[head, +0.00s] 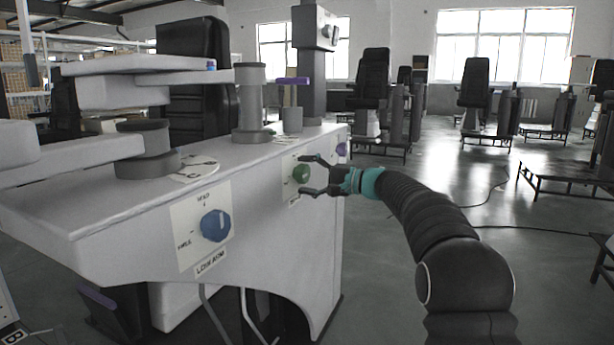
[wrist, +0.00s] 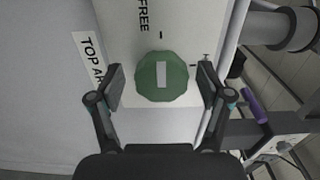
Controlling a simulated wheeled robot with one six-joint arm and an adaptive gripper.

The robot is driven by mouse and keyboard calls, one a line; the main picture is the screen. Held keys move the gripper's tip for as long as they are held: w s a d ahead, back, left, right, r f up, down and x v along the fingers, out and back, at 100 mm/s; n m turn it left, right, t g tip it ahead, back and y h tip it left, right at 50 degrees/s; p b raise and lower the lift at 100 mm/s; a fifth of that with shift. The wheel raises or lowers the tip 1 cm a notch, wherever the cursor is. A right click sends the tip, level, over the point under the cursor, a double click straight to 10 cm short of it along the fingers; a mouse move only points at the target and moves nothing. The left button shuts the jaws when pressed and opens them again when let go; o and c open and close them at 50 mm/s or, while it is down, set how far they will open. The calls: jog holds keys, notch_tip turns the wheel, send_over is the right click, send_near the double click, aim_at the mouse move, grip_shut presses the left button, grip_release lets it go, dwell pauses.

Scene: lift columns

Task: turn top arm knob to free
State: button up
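The green top arm knob (head: 301,173) sits on a white label plate on the side of the grey bench. In the wrist view the knob (wrist: 161,76) is faceted with a white bar on its face. The bar lies roughly upright in that picture, and the word FREE (wrist: 144,15) is above the knob. A partly hidden label reading TOP AR (wrist: 92,58) is to its left. My gripper (head: 306,175) is open, one finger on each side of the knob. In the wrist view small gaps show between the fingers (wrist: 162,88) and the knob.
A blue knob (head: 215,225) with a LOW ARM label is on the same bench side, nearer. A purple knob (head: 341,149) lies beyond the green one. Columns and grey arms (head: 253,100) stand on the bench top.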

jog(key=shift+d, duration=0.15)
jog(key=shift+s+d, duration=0.1)
jog(key=shift+d, duration=0.4)
jog(key=v, duration=1.1)
